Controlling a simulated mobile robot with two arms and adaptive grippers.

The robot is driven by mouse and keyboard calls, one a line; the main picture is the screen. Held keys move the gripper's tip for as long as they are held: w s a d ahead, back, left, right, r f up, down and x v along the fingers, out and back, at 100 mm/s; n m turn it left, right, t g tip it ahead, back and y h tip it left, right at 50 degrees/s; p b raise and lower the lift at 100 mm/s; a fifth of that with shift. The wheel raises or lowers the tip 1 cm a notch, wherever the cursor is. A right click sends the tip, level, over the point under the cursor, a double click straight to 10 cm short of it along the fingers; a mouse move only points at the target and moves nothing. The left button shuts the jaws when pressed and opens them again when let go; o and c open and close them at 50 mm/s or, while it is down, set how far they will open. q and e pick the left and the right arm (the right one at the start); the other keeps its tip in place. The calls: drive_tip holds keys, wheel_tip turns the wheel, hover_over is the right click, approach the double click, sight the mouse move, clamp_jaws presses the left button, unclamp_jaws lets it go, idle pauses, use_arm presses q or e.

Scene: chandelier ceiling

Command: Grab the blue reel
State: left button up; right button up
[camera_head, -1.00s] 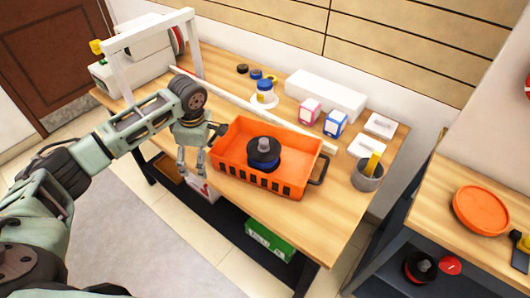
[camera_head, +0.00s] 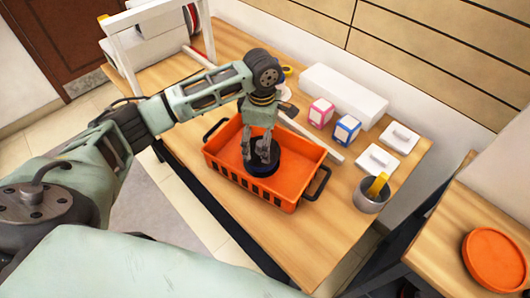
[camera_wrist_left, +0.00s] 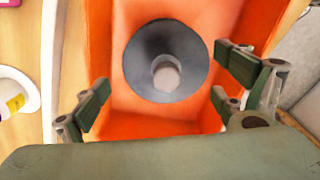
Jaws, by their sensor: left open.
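The blue reel (camera_head: 266,170) lies flat in the orange basket (camera_head: 223,164) on the wooden table. In the left wrist view its dark round top flange (camera_wrist_left: 141,64) and lighter round hub face the camera. My left gripper (camera_head: 262,155) is above the basket, pointing down over the reel and hiding part of it in the head view. In the left wrist view the gripper (camera_wrist_left: 160,98) is open, with its fingers spread apart and nothing between the pads. The reel sits slightly beyond the line between the fingertips. My right gripper is not in view.
The basket's raised walls and black handle (camera_head: 317,184) surround the reel. Behind it stand a pink box (camera_head: 320,113), a blue box (camera_head: 346,129) and a long white box (camera_head: 342,95). A grey cup (camera_head: 370,197) is at the right. The table's front strip is clear.

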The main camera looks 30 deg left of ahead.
use_arm(q)
drive_tip(key=shift+s+a+f, duration=0.1)
drive_tip(key=shift+s+f, duration=0.1)
drive_tip(key=shift+f, duration=0.3)
drive_tip(key=shift+s+f, duration=0.15)
drive_tip(key=shift+f, duration=0.3)
wheel_tip(320, 180, down, 3)
drive_tip(key=shift+r+p, duration=0.1)
drive_tip(key=shift+p, duration=0.35)
drive_tip(key=shift+f, duration=0.55)
drive_tip(key=c, duration=1)
drive_tip(key=shift+w, duration=0.1)
drive_tip(key=shift+c, duration=1)
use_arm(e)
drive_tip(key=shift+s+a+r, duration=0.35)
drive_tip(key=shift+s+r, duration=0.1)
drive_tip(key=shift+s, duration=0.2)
